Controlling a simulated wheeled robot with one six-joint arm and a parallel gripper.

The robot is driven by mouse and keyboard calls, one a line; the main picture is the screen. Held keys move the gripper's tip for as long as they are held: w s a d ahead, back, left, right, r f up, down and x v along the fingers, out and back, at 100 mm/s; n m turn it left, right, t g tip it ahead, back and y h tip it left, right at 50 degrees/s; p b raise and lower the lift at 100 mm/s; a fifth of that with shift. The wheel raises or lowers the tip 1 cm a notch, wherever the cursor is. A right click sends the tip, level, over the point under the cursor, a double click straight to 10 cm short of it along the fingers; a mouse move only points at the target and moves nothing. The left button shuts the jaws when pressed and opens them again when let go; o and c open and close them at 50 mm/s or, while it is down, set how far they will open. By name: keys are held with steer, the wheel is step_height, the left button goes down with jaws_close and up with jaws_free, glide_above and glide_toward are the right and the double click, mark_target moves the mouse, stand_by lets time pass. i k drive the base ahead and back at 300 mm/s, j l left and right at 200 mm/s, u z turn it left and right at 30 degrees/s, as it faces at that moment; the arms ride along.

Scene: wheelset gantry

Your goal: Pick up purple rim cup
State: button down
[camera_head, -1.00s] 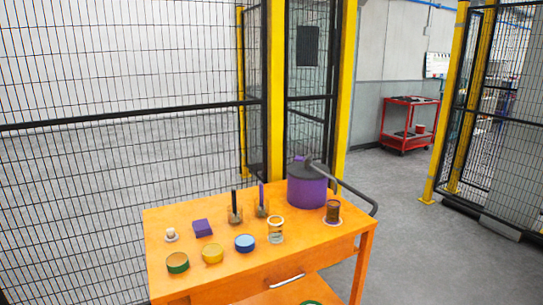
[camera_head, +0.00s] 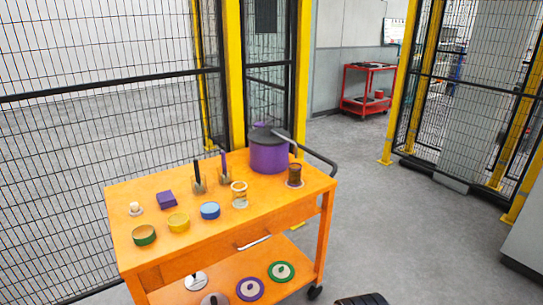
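An orange cart (camera_head: 120,215) stands in front of me with small items on top and on its lower shelf. On the lower shelf lies a round piece with a purple rim and pale centre (camera_head: 250,288). It looks flat, and I cannot tell whether it is a cup. On top, a purple pot (camera_head: 268,158) with a dark lid and a handle stands at the back right. No cup with a purple rim is clear on top.
Green (camera_head: 144,235), yellow (camera_head: 178,222) and blue (camera_head: 210,210) rimmed bowls, a clear glass (camera_head: 239,195) and a brown jar (camera_head: 294,175) stand on top. A green-rimmed piece (camera_head: 281,271) lies below. Mesh fence (camera_head: 100,70) stands behind. Floor at right is clear except a dark unidentified thing (camera_head: 361,299).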

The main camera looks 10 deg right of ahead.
mark_target(295, 175)
steer(key=i+z, duration=0.1)
steer(key=i, duration=0.75)
steer(key=i+z, duration=0.15)
steer(key=i, duration=0.7)
steer(key=j, duration=0.1)
